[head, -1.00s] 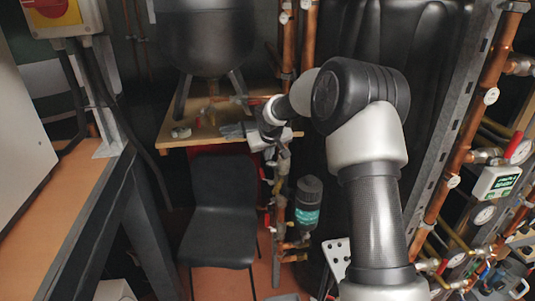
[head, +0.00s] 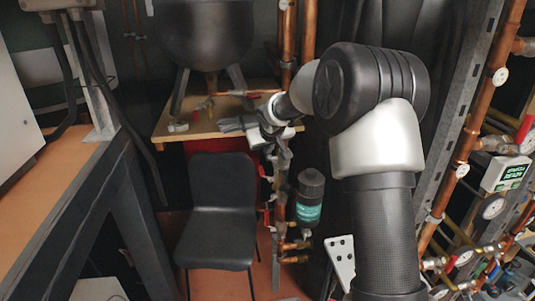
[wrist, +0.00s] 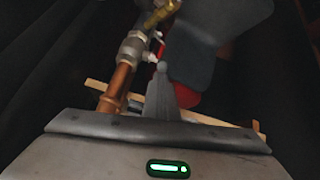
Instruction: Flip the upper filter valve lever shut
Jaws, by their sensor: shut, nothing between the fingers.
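In the wrist view a copper pipe (wrist: 116,92) leads up to a metal fitting (wrist: 132,46) and a brass valve part (wrist: 163,14). A thin red lever (wrist: 158,47) shows beside that fitting. My gripper (wrist: 161,68) is shut and empty, its tip close to the red lever; I cannot tell whether they touch. In the head view my gripper (head: 272,138) is small and partly hidden against the pipework.
A black chair (head: 220,212) stands left of the filter. Behind it is a wooden shelf (head: 200,131) under a dark tank (head: 204,36). Copper pipes with gauges (head: 462,171) line the right side. An orange-topped bench (head: 62,190) stands at the left.

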